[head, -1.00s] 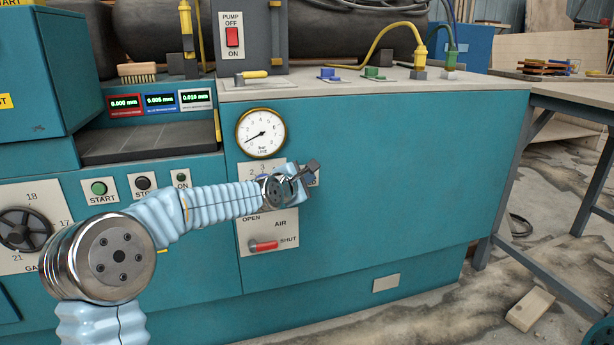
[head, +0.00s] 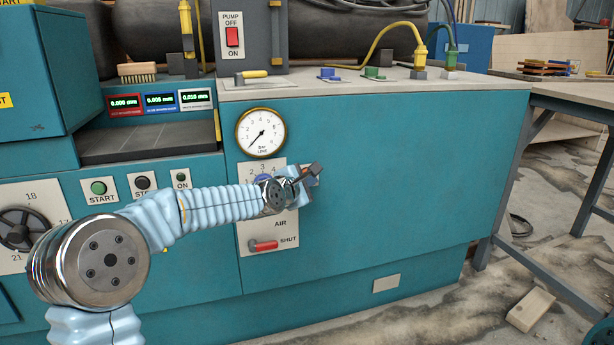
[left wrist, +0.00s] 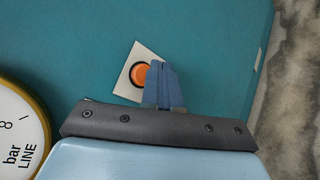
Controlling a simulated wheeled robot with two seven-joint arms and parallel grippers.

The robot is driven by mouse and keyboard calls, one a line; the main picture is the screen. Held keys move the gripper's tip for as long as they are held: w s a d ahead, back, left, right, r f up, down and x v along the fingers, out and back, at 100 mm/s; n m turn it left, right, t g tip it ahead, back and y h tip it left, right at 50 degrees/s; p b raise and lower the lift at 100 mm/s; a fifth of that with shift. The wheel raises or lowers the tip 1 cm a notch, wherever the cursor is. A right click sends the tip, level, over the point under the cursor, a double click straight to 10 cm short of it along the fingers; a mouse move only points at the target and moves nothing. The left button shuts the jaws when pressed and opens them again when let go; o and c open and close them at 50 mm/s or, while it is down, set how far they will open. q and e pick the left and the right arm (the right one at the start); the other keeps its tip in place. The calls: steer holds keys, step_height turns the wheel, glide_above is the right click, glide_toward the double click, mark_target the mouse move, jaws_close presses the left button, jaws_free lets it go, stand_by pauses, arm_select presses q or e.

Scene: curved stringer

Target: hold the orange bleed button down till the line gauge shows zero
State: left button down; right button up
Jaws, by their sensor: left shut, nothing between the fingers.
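My left gripper (left wrist: 160,72) is shut and empty. Its blue fingertips overlap the button's right edge in that view; I cannot tell whether they touch it. In the head view my left gripper (head: 317,168) is in front of the plate and hides most of it. The brass-rimmed line gauge (head: 261,132) is above left of the gripper. Its needle points to the lower left, near the bottom of the scale. My right gripper is not in view.
A numbered selector plate (head: 277,163) is partly behind my left wrist. Below it is the air plate with a red lever (head: 263,246) beside SHUT. START and other buttons (head: 98,188) are at left. The panel to the right of the gripper is clear.

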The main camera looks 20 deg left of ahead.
arm_select(q)
steer(key=s+d, duration=0.2)
steer(key=s, duration=0.2)
steer(key=shift+s+d+p, duration=0.1)
steer(key=shift+d+p, duration=0.2)
steer(key=shift+d, duration=0.1)
steer(key=s+d+f+m+g+p, duration=0.2)
steer(key=s+f+m, duration=0.15)
steer(key=f, duration=0.65)
steer(key=s+d+f+m+g+p, duration=0.1)
steer(key=s+f+m+g, duration=0.25)
steer(key=f, duration=0.55)
steer(key=s+d+f+m+g+p, duration=0.2)
steer(key=s+f+m, duration=0.15)
steer(key=f, duration=0.65)
steer(key=s+d+f+m+g+p, duration=0.1)
steer(key=s+f+m+g, duration=0.1)
steer(key=s, duration=0.6)
steer(key=s+d+f+m+g+h+p, duration=0.1)
steer(key=s+f+m, duration=0.3)
steer(key=s, duration=0.5)
steer(key=s+d+f+m+g+p, duration=0.1)
steer(key=s+f+m+g, duration=0.3)
steer(key=s+f, duration=0.2)
steer(key=s, duration=0.2)
steer(key=shift+s+f, duration=0.25)
steer(key=shift+s, duration=0.1)
steer(key=shift+w+h, duration=0.1)
steer(key=shift+h, duration=0.2)
